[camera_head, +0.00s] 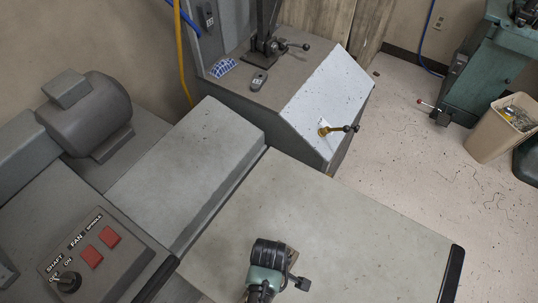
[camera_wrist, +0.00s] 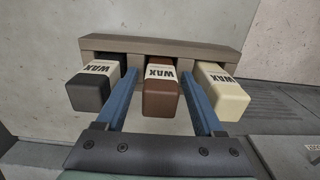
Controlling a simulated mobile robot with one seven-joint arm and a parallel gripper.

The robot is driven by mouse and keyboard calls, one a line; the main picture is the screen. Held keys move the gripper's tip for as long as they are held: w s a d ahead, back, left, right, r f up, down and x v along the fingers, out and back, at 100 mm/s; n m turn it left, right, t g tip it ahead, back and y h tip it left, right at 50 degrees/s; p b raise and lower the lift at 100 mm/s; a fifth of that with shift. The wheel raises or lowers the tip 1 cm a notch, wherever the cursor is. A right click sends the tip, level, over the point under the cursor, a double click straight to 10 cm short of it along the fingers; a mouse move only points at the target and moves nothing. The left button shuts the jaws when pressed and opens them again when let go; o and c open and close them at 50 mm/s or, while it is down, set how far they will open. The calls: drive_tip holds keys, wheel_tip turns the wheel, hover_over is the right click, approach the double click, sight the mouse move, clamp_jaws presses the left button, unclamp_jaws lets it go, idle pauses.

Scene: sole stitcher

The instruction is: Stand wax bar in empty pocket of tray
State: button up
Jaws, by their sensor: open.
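In the wrist view, three wax bars with white WAX labels stand in a row at a brown-grey tray (camera_wrist: 160,43). The black bar (camera_wrist: 88,92) is on the left, the brown bar (camera_wrist: 160,98) in the middle, the cream bar (camera_wrist: 226,98) on the right. My gripper (camera_wrist: 160,76) is open, with one blue finger on each side of the brown bar. I cannot tell whether the fingers touch it. The bars hide most of the pockets, and no empty pocket can be made out. In the head view my gripper (camera_head: 268,260) hides nearly all of the tray.
The grey bench top (camera_head: 350,225) is clear around my gripper. A raised grey block (camera_head: 190,150) lies to its left, beside a control panel with red switches (camera_head: 92,256). A slanted machine face with a brass lever (camera_head: 335,129) stands behind. A bin (camera_head: 503,125) is far right.

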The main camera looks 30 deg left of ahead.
wheel_tip(320, 180, up, 12)
drive_tip(key=shift+r+p, duration=0.2)
drive_tip(key=shift+p, duration=1)
